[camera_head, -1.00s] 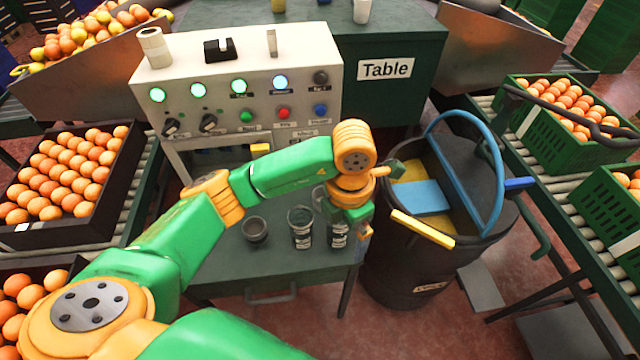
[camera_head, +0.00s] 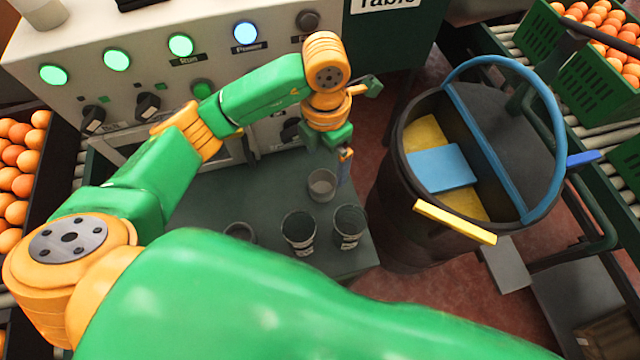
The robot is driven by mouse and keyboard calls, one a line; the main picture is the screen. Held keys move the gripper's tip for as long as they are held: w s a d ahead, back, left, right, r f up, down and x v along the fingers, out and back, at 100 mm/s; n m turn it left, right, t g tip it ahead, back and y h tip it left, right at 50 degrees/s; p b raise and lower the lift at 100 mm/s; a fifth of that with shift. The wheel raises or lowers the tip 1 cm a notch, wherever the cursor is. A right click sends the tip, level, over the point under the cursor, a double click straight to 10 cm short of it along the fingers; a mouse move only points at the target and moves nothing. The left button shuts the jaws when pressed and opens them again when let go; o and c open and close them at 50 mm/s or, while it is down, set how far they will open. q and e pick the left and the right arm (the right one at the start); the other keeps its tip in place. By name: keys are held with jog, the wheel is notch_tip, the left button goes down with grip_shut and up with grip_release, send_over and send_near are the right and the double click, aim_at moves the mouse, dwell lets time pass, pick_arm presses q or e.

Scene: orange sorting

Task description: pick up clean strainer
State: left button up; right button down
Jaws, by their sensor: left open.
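A small grey cup-like strainer (camera_head: 322,185) stands on the dark green table (camera_head: 270,188) below the control panel. Two darker cups with labels (camera_head: 298,232) (camera_head: 348,227) stand in front of it, and another cup (camera_head: 240,232) is at the left, partly hidden by my arm. I cannot tell from the labels which one is clean. My left gripper (camera_head: 345,165) is open, pointing down just right of and above the grey strainer, with nothing seen in it. Its fingers are small and partly hidden by the wrist.
A control panel (camera_head: 140,60) with lit buttons stands behind the table. A dark bin (camera_head: 400,225) with blue and yellow pieces and a blue handle stands close at the right. Crates of oranges (camera_head: 600,60) are on rollers at the right. More oranges lie at the left.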

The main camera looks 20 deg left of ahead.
aim_at(324, 189)
pick_arm(q)
notch_tip(324, 189, down, 10)
jog(key=shift+a+b, duration=0.15)
jog(key=shift+b, duration=0.65)
jog(key=shift+r, duration=0.1)
jog(key=c, duration=1.4)
pick_arm(e)
notch_tip(324, 189, down, 3)
jog(key=shift+r, duration=0.1)
